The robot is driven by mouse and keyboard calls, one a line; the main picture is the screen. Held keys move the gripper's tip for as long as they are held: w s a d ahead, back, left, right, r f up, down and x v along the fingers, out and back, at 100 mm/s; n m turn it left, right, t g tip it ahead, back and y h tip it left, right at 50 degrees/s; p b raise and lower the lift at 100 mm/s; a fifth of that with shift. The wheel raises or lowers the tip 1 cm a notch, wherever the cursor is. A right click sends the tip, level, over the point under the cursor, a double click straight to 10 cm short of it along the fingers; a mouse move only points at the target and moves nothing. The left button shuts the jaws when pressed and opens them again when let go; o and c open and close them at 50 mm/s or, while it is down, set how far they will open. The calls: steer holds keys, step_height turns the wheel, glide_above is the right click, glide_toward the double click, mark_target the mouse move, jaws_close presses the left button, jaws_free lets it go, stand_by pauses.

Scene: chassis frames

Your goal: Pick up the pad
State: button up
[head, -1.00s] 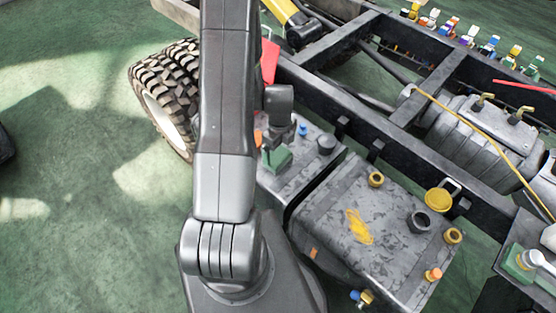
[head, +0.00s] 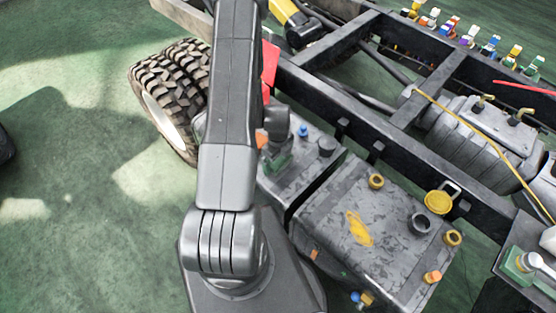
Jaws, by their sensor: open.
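I cannot make out for certain which thing is the pad. A small green block (head: 279,163) sits on the smaller grey box beside the dark frame, right of my arm. My gripper (head: 272,148) is open, small and partly hidden behind my own arm. It is right above or at the green block. I cannot tell whether it touches it. The fingertips are hard to separate from the dark parts behind them, and nothing is visibly held.
The large grey tank (head: 393,232) has yellow caps (head: 376,181) and a dark filler neck (head: 420,223). The dark chassis frame (head: 415,165) runs behind it. Dual tyres (head: 170,88) stand at the left. The green floor (head: 80,220) at the left is clear.

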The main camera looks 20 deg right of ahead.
steer(key=c, duration=0.7)
steer(key=shift+r+b, duration=0.5)
steer(key=shift+r, duration=4.5)
